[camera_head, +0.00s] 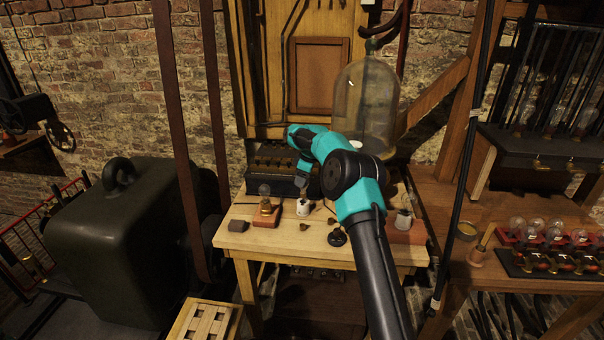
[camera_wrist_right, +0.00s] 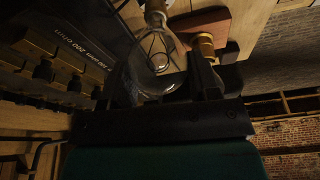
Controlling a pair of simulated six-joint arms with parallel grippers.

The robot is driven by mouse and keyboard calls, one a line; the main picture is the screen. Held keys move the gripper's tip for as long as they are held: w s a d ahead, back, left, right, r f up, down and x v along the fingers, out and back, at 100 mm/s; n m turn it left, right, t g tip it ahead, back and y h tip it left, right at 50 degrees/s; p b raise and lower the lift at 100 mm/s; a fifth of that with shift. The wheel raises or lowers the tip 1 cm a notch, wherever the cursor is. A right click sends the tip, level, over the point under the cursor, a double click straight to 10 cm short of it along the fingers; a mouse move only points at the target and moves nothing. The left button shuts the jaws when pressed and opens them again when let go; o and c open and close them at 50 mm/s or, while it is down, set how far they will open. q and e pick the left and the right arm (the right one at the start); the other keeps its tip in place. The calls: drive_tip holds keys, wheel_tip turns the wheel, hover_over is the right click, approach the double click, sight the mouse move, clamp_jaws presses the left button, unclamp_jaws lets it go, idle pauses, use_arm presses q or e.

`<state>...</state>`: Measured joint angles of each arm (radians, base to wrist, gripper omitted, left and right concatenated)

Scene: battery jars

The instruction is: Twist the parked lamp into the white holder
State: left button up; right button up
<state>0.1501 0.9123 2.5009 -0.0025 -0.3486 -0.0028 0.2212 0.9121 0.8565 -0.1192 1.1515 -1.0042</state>
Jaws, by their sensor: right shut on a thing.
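The white holder (camera_head: 303,208) stands on the wooden table, left of its middle. My right gripper (camera_head: 306,184) is above it, pointing down, and partly hidden by its own wrist. In the right wrist view this gripper (camera_wrist_right: 166,80) is shut on a clear glass lamp (camera_wrist_right: 157,48), its cap pointing away from me. The head view does not show clearly whether the lamp's cap touches the holder. A second lamp (camera_head: 264,190) stands upright in a brass socket (camera_head: 266,207) on a red-brown block, left of the white holder. My left gripper is not in view.
A black box (camera_head: 268,178) stands behind the holder. A glass bell jar (camera_head: 366,105) stands at the back right. A dark knob (camera_head: 337,238) and small pieces lie in front. A pale holder (camera_head: 403,219) stands at the right.

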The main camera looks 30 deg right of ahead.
drive_tip(key=shift+f, duration=0.65)
drive_tip(key=shift+f, duration=1.25)
idle(1.2)
drive_tip(key=m, duration=0.4)
drive_tip(key=shift+t+h, duration=0.3)
drive_tip(key=shift+h, duration=0.1)
drive_tip(key=shift+d+m+h, duration=0.1)
drive_tip(key=shift+m+h, duration=0.3)
drive_tip(key=shift+m, duration=0.8)
drive_tip(key=shift+m, duration=0.3)
drive_tip(key=shift+m+h, duration=0.3)
drive_tip(key=shift+m, duration=0.7)
drive_tip(key=shift+d+m+h, duration=0.1)
drive_tip(key=shift+m+h, duration=0.4)
drive_tip(key=shift+m, duration=1.4)
